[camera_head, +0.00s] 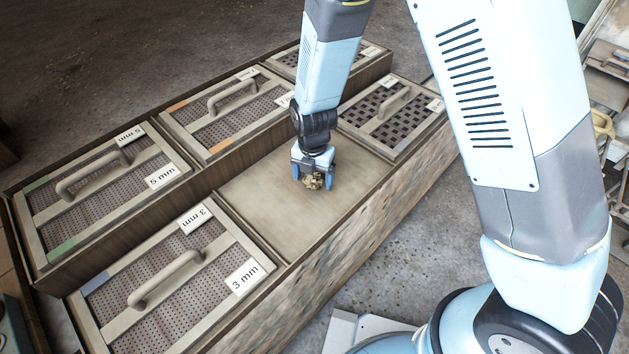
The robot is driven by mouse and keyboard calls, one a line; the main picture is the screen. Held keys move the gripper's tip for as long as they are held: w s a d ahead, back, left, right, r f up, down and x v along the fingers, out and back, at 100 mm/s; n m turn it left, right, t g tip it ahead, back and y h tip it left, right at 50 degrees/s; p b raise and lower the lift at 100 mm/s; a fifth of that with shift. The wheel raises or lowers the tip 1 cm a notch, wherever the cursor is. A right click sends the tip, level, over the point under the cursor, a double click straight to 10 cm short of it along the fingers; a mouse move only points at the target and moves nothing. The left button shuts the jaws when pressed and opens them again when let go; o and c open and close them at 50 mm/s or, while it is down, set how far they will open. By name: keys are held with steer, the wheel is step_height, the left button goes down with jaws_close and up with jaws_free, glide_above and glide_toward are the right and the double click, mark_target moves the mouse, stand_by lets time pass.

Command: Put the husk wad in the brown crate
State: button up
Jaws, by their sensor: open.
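The husk wad (313,182) is a small, rough, tan-brown clump on the flat beige panel (262,205) between the screen frames. My gripper (314,181) points down right over it. Its blue fingers are open, one on each side of the wad. The fingers partly hide the wad, and I cannot tell whether they touch it. No brown crate can be made out for certain in this view.
Framed screens with raised handles surround the panel: a 3 mm screen (215,265) at front left, a 5 mm screen (95,200) at left, and a coarse one (390,112) behind right. Shelving (610,75) stands at the right edge. Bare floor lies behind.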

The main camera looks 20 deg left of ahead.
steer(key=c, duration=1.2)
